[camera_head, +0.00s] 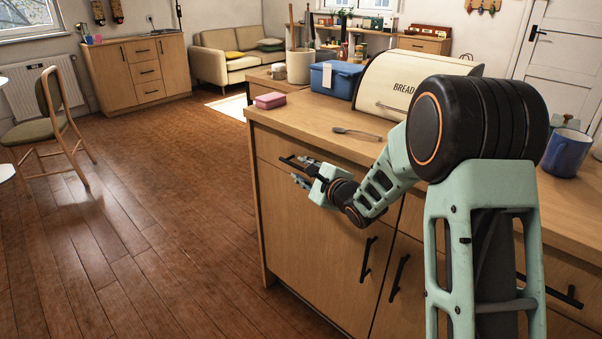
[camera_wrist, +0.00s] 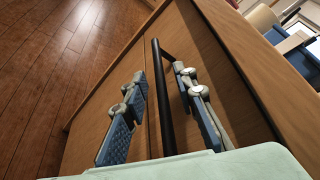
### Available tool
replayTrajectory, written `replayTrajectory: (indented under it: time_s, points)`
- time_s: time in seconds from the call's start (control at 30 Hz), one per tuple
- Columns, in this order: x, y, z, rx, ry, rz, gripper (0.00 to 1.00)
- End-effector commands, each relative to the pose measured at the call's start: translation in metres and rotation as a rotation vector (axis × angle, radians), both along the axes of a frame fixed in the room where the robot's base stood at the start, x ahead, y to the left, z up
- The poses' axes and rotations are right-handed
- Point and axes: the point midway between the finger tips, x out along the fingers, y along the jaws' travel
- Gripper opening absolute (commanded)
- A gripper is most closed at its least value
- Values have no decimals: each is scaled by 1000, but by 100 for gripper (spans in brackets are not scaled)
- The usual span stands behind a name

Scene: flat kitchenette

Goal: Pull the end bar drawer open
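The end bar drawer (camera_head: 268,148) is the wooden front at the top of the counter's left end, and it looks shut. Its dark bar handle (camera_head: 289,162) is partly hidden by my gripper (camera_head: 303,171). In the wrist view, the handle (camera_wrist: 161,90) runs lengthwise between the two blue-padded fingers of my gripper (camera_wrist: 159,74). The fingers are apart, one on each side of the bar, with a visible gap on both sides. The drawer front (camera_wrist: 205,75) lies behind the handle.
Cupboard handles (camera_head: 368,260) sit below.

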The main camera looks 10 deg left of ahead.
Motion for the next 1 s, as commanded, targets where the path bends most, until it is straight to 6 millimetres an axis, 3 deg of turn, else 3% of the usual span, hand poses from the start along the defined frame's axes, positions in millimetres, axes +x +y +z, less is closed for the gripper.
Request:
replayTrajectory:
  time_s: [0.43,0.7,1.0]
  points:
    - [9,6,-2,0,0,0,26]
    - [9,6,-2,0,-1,0,0]
    - [9,6,-2,0,-1,0,0]
